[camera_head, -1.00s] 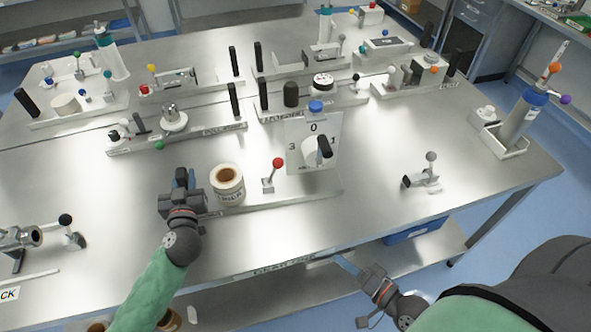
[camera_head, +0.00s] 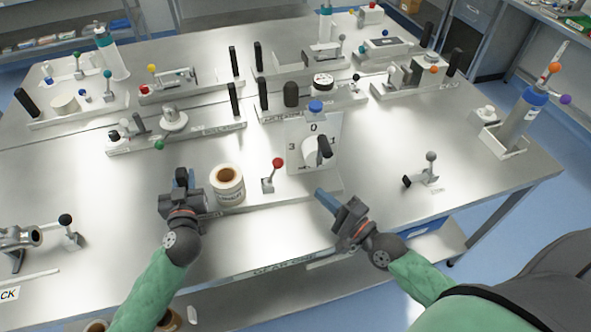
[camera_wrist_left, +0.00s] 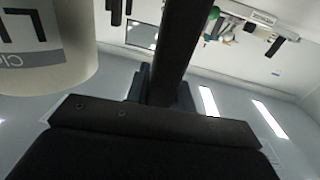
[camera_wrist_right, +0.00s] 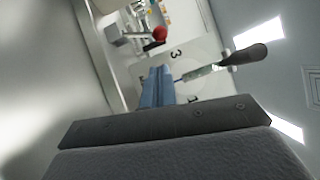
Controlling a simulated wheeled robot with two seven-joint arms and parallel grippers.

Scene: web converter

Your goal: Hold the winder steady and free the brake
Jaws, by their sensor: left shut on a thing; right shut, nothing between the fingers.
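The winder unit sits on a long base plate (camera_head: 240,204) at the table's front. It carries a white labelled roll (camera_head: 227,186), a lever with a red knob (camera_head: 278,163) and a white dial plate (camera_head: 299,134) marked 0, 1 and 3, with a black-handled crank (camera_head: 324,147). My left gripper (camera_head: 182,178) is left of the roll, shut on a dark upright handle (camera_wrist_left: 185,50). The roll also shows in the left wrist view (camera_wrist_left: 45,45). My right gripper (camera_head: 324,198) is shut and empty, just in front of the dial plate. Its blue fingertips (camera_wrist_right: 158,80) point towards the dial; the red knob (camera_wrist_right: 160,34) is beyond.
A small grey-knobbed lever fixture (camera_head: 428,172) stands to the right. A bottle in a tray (camera_head: 515,125) is at the right edge. Several fixtures with black handles line the back. Another fixture (camera_head: 20,237) is at the front left. Bare table lies between them.

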